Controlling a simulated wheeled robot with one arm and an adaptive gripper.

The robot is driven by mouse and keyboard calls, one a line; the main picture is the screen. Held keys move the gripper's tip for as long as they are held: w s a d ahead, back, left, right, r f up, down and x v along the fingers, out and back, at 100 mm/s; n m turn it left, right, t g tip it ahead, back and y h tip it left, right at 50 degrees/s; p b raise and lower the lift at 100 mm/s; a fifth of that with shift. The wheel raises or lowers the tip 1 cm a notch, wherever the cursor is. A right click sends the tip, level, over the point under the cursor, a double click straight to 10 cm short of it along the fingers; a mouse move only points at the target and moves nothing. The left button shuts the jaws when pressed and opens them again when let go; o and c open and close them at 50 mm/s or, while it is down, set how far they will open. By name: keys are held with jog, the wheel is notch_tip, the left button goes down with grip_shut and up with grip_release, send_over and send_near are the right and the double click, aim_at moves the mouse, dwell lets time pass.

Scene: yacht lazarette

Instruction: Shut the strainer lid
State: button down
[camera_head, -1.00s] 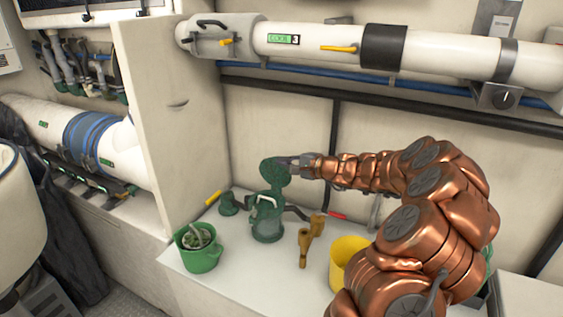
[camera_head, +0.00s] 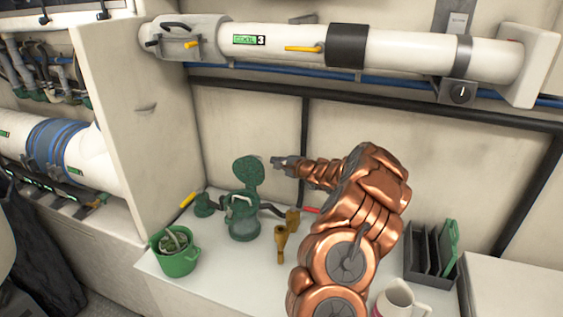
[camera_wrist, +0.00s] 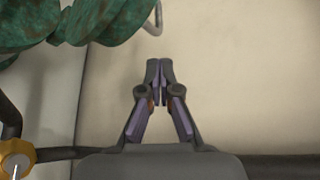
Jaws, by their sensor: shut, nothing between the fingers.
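The green strainer (camera_head: 243,219) stands on the white bench top, with a wire bail handle at its top. Its round green lid (camera_head: 248,172) is raised upright on the far side of the body, so the strainer is open. My gripper (camera_head: 276,162) is just right of the lid, apart from it, and its fingers are shut and empty. In the wrist view my gripper (camera_wrist: 158,62) points at the pale wall. Mottled green strainer parts (camera_wrist: 95,20) fill the upper left there, with a curved wire end near them.
A green pot (camera_head: 177,256) stands left of the strainer. Brass valve fittings (camera_head: 284,238) and a red-handled lever (camera_head: 311,210) are to its right. A white jug (camera_head: 397,299) and a dark divided box (camera_head: 424,257) stand further right. A large white pipe (camera_head: 400,50) runs above.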

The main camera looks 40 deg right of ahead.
aim_at(252, 166)
jog(key=shift+p+x, duration=0.6)
jog(key=shift+x, duration=1.45)
jog(key=shift+a, duration=0.1)
jog(key=shift+a+f+b, duration=0.1)
jog(key=shift+b, duration=0.5)
jog(key=shift+a+b, duration=0.15)
jog(key=shift+b, duration=0.9)
